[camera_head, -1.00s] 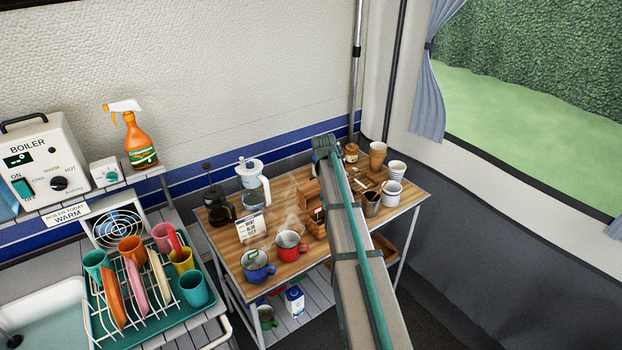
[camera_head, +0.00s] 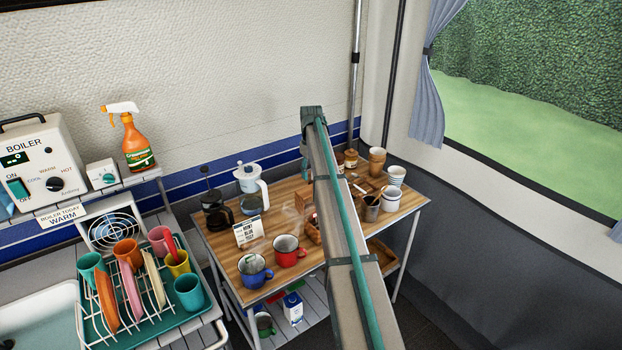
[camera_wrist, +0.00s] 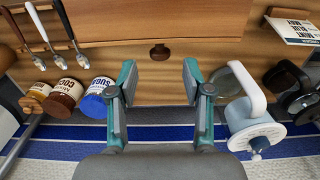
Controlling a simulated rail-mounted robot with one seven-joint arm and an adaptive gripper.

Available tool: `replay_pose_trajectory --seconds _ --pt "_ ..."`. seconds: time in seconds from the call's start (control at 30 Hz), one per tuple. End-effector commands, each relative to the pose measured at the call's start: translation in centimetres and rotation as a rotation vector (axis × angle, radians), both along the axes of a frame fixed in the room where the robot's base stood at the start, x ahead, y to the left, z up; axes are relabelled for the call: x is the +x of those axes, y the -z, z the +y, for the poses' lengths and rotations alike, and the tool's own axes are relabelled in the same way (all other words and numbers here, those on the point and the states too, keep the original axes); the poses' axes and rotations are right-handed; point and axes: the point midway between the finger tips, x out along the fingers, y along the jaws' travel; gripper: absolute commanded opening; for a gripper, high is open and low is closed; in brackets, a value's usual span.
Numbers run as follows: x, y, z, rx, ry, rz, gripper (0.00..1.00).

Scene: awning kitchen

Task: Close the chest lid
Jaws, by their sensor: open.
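The wooden chest is mostly hidden behind my arm in the head view; a reddish-brown part of it (camera_head: 303,197) shows beside the arm on the cart. In the wrist view, a wooden panel that looks like the chest lid (camera_wrist: 150,80) carries a round dark knob (camera_wrist: 159,52). My gripper (camera_wrist: 159,75) is open and empty, with its two fingers spread either side of the knob's line. The knob is a little beyond the fingertips. I cannot tell the lid's angle. My gripper is hidden in the head view.
On the wooden cart top (camera_head: 232,270), a white-lidded jug (camera_wrist: 250,120) stands close to one finger and several jars (camera_wrist: 97,98) stand on the other side. Blue (camera_head: 255,271) and red (camera_head: 287,252) mugs stand at the front.

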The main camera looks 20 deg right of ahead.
Motion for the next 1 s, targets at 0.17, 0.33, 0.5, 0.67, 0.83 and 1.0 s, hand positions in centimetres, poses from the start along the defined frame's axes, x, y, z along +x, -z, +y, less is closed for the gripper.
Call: replay_pose_trajectory --seconds 0.17,0.33,0.5,0.67,0.83,1.0 --pt "-0.1 2.4 0.0 0.000 0.000 0.001 0.50" --pt "0.0 3.7 0.0 0.000 0.000 0.000 0.50" --pt "0.0 4.0 0.0 -0.001 0.000 -0.001 0.50" --pt "0.0 4.0 0.0 -0.001 0.000 -0.001 0.50" --pt "0.0 4.0 0.0 -0.001 0.000 -0.001 0.22" --pt "0.0 4.0 0.0 -0.001 0.000 -0.001 0.00"
